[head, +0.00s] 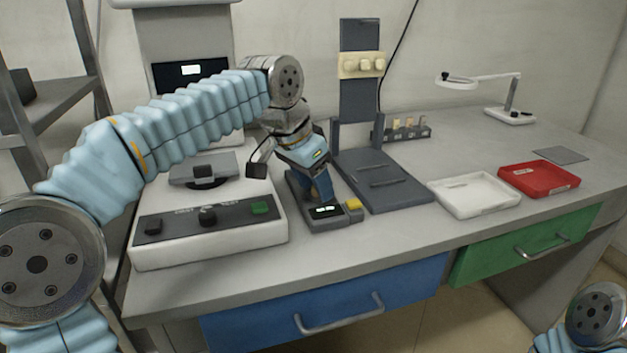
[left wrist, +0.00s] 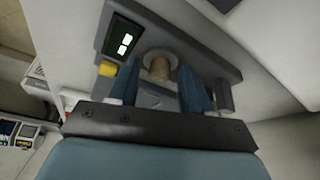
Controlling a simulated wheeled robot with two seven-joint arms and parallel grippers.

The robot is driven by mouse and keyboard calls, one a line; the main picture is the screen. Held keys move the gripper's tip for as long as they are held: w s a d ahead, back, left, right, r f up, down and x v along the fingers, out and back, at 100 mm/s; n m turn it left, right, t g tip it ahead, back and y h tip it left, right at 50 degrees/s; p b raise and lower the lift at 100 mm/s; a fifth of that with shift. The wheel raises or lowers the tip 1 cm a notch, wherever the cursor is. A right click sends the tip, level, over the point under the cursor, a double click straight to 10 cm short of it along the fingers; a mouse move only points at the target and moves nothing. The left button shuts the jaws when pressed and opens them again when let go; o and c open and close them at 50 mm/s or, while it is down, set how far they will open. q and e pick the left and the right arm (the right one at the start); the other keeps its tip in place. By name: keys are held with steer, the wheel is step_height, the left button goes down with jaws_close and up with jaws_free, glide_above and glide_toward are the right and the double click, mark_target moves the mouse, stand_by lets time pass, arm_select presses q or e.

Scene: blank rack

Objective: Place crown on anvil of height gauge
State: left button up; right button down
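The height gauge (head: 325,222) is a dark grey base with a lit display and a yellow button, on the bench. In the left wrist view the gauge (left wrist: 192,45) carries a small tan crown (left wrist: 159,69), which appears to be on its round anvil (left wrist: 150,53). My left gripper (head: 322,198) points down over the gauge. Its blue fingers (left wrist: 160,92) are apart, with a visible gap on each side of the crown. In the head view the gripper hides the crown and anvil. My right gripper is out of view.
A white machine (head: 210,245) with buttons stands left of the gauge. A dark stand (head: 385,190) with tan pieces on its upright is close right. Behind it is a small rack (head: 415,134). A white tray (head: 475,207) and red tray (head: 540,190) lie further right.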

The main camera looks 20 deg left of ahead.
arm_select(q)
steer(key=shift+r, duration=0.3)
steer(key=p+v, duration=0.2)
steer(key=v, duration=0.9)
steer(key=shift+s+r+p, duration=0.2)
steer(key=shift+r+p, duration=0.15)
